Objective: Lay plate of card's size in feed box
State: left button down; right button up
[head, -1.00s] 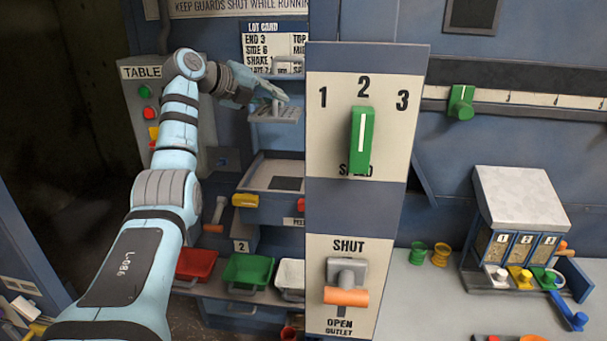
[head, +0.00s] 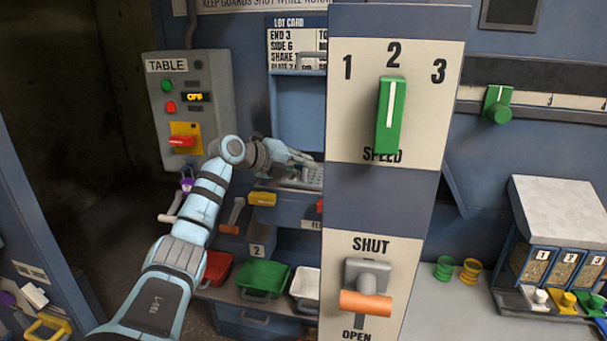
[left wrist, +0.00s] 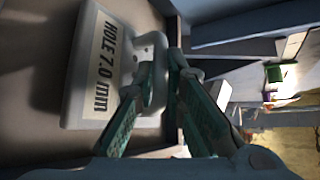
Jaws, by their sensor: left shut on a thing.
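My left gripper (head: 303,164) is shut on a grey perforated plate (head: 312,177), which sits low at the feed box (head: 287,208). The column in front hides the plate's right part and the box's right side. I cannot tell whether the plate rests in the box. In the left wrist view, the plate (left wrist: 92,68) bears the label "HOLE 7.0 mm", and the gripper (left wrist: 160,82) is at its grey tab. The lot card (head: 294,47) hangs above, its lines partly cut off. My right gripper is not in view.
The wide column with the speed knob (head: 390,115) and orange outlet handle (head: 365,302) stands right of the gripper. Red, green (head: 264,278) and white trays stand below the box. The table switch panel (head: 188,105) is on the left.

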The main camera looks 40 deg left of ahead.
pick_arm(q)
jog(key=shift+s+f, duration=0.15)
jog(key=shift+f, duration=0.25)
jog(key=shift+f, duration=0.1)
jog(key=c, duration=1.7)
grip_release()
jog(key=shift+o, duration=0.2)
